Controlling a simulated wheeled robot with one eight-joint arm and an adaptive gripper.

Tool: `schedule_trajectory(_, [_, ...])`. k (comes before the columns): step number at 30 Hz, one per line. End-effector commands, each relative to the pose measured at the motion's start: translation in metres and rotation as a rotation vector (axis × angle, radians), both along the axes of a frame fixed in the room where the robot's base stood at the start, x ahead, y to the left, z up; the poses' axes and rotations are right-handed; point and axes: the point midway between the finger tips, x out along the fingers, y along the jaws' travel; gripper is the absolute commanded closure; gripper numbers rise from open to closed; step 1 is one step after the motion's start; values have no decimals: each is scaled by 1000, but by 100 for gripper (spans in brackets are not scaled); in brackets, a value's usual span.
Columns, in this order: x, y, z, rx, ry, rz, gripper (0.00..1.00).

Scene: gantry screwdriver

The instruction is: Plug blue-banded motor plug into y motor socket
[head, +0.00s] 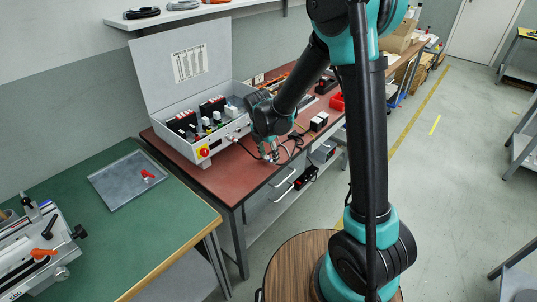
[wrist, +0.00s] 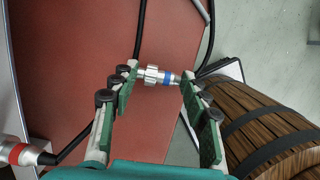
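The blue-banded motor plug (wrist: 165,77), a silver connector with a blue ring, lies crosswise between my fingertips in the wrist view, over the edge of the red-brown tabletop. My gripper (wrist: 160,80) is open, with its green pads wide apart near the two ends of the plug; I cannot tell whether they touch it. A black cable leaves the plug's right end. In the head view my gripper (head: 270,156) is low at the bench's front edge, right of the grey control box (head: 175,147). I cannot make out which socket is the y motor one.
A red-banded plug (wrist: 20,153) with a black cable sits at the box front. Black cables loop right of my gripper. A green table with a grey tray (head: 115,188) stands at the left. A wooden barrel (wrist: 265,125) stands below the bench edge.

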Motion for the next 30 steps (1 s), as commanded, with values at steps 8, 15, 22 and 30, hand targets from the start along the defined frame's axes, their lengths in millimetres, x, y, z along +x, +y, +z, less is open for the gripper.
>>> schedule_trajectory(8, [0,0,0,0,0,0,30])
schedule_trajectory(15, [0,0,2,0,0,0,30])
schedule_trajectory(22, [-4,3,25,0,0,1,30])
schedule_trajectory(30, [-12,9,77,0,0,1,30])
